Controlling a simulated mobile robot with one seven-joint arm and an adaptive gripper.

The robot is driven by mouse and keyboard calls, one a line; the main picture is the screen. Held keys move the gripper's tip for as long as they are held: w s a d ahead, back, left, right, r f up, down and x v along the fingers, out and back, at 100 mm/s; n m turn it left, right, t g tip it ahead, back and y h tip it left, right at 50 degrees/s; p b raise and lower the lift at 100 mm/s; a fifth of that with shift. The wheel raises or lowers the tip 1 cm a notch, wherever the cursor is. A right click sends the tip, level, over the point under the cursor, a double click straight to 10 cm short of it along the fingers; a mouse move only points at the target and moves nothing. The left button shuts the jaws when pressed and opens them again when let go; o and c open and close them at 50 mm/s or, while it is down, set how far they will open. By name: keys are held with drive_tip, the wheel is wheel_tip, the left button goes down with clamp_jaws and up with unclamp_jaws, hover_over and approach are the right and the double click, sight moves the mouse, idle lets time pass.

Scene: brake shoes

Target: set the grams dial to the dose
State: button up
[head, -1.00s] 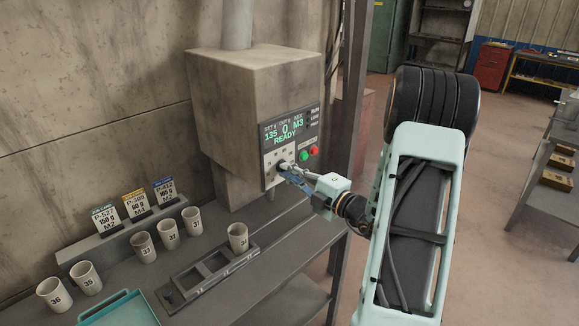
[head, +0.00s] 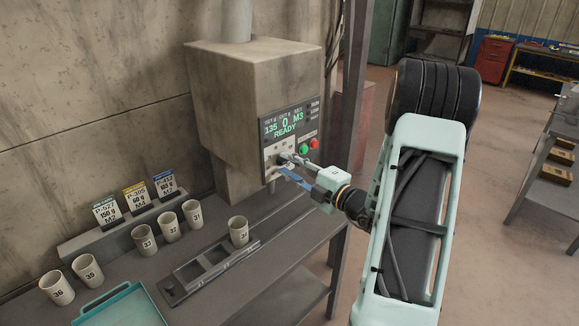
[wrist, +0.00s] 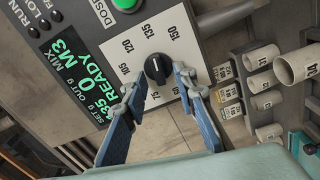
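The display (head: 285,124) reads set 135, out 0, M3, READY. My gripper (wrist: 160,83) is open, its two blue fingers spread on either side of the knob, with gaps showing. In the head view my gripper (head: 285,165) is at the dial and partly hides it.
Green (head: 303,149) and red (head: 314,144) buttons sit close right of the dial. Below are a bench with several numbered cups (head: 169,228), dose cards (head: 136,198), a slotted rack (head: 180,290) holding cup 34 (head: 239,231), and a teal tray (head: 120,309).

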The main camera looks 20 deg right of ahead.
drive_tip(key=v, duration=1.2)
